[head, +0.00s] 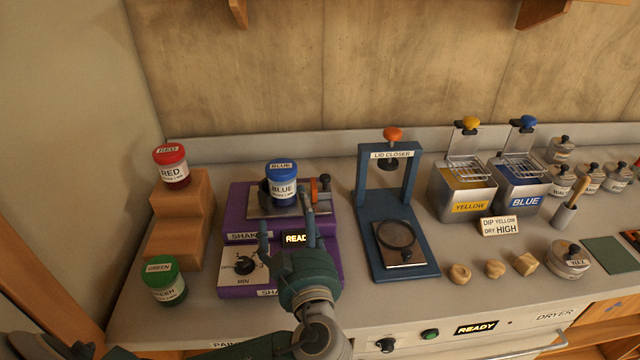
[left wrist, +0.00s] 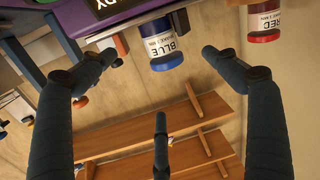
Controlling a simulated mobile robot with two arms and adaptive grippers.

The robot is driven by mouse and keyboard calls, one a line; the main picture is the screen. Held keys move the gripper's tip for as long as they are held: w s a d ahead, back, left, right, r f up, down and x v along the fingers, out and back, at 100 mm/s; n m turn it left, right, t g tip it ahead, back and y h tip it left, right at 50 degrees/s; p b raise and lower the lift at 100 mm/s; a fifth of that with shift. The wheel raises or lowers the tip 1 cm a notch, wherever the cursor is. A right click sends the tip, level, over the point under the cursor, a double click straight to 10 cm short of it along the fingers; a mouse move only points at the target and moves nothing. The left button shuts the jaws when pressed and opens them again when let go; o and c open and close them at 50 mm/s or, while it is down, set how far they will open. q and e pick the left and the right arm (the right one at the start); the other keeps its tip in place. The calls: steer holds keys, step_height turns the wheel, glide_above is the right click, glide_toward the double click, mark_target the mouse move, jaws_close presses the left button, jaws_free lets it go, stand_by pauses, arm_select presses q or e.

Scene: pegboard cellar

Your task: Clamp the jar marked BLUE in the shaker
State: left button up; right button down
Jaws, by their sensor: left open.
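The jar marked BLUE (head: 283,190), white-labelled with a blue lid, stands upright on the metal plate (head: 259,208) on top of the purple shaker (head: 237,220). An orange part (head: 314,190) and a dark knob (head: 325,179) are just right of the jar; I cannot tell whether they press on it. The shaker's display reads READY and its dial (head: 244,265) sits on the front. My left gripper (head: 287,222) is open and empty in front of the jar. In the left wrist view the blue jar (left wrist: 166,45) shows beyond the spread fingers (left wrist: 160,55). My right gripper is not in view.
The blue lid closer (head: 376,240) stands right of the shaker. Yellow (head: 466,208) and blue (head: 522,202) dip tanks and small wooden pieces (head: 495,268) are further right.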

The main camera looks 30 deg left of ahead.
mark_target(321, 186)
arm_select(q)
steer(key=shift+c, duration=0.5)
steer(key=c, duration=0.5)
steer(key=shift+w+d+m+h, duration=0.25)
steer(key=shift+w+m+h, duration=0.1)
steer(key=shift+m, duration=0.35)
steer(key=c, duration=0.4)
steer(key=w+d+m+h, duration=0.1)
steer(key=m, duration=0.2)
steer(key=w+d+m+t+h, duration=0.1)
steer(key=m, duration=0.1)
steer(key=w+d+m+t+h, duration=0.1)
steer(key=m, duration=0.2)
steer(key=shift+w+f+m+p, duration=0.25)
steer(key=shift+w+m+p, duration=0.05)
steer(key=shift+w+p, duration=0.05)
jaws_close()
steer(key=w+m+t+h+p, duration=0.2)
steer(key=w+m+h+p, duration=0.2)
steer(key=w+m, duration=0.6)
steer(key=shift+a+r+m+t+h, duration=0.15)
steer(key=shift+a+m+t+h, duration=0.55)
steer(key=shift+m, duration=2.1)
